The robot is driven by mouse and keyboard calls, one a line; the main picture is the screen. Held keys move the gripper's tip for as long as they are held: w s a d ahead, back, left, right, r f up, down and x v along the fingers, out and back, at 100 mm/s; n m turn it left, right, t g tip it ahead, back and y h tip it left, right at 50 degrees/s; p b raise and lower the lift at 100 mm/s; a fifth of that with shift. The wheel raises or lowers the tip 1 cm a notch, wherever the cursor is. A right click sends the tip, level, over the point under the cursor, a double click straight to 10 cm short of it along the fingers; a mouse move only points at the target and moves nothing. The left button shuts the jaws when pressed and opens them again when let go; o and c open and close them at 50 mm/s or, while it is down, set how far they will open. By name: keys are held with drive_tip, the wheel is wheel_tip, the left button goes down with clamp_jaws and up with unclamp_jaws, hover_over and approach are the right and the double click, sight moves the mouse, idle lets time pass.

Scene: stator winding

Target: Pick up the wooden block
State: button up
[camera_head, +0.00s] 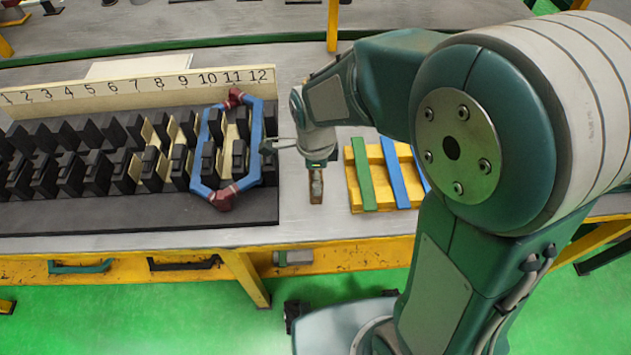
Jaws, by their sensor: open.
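A small brown block (316,190), which looks like the wooden block, is on the grey bench top near its front edge, between the slotted stator and the yellow tray. My gripper (317,168) points down right above the brown block. Its fingers are small and partly hidden in this view, and it is open. The lower end of the gripper overlaps the top of the block in the picture. I cannot tell whether they touch.
The black slotted stator, with a blue coil (256,135) on it, is left of my gripper. A numbered strip (140,90) stands behind it. A yellow tray (353,180) with green and blue strips is close on the right. Clear bench lies around the block.

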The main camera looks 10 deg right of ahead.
drive_tip(key=shift+f, duration=0.45)
drive_tip(key=c, duration=1.3)
drive_tip(key=shift+r, duration=0.15)
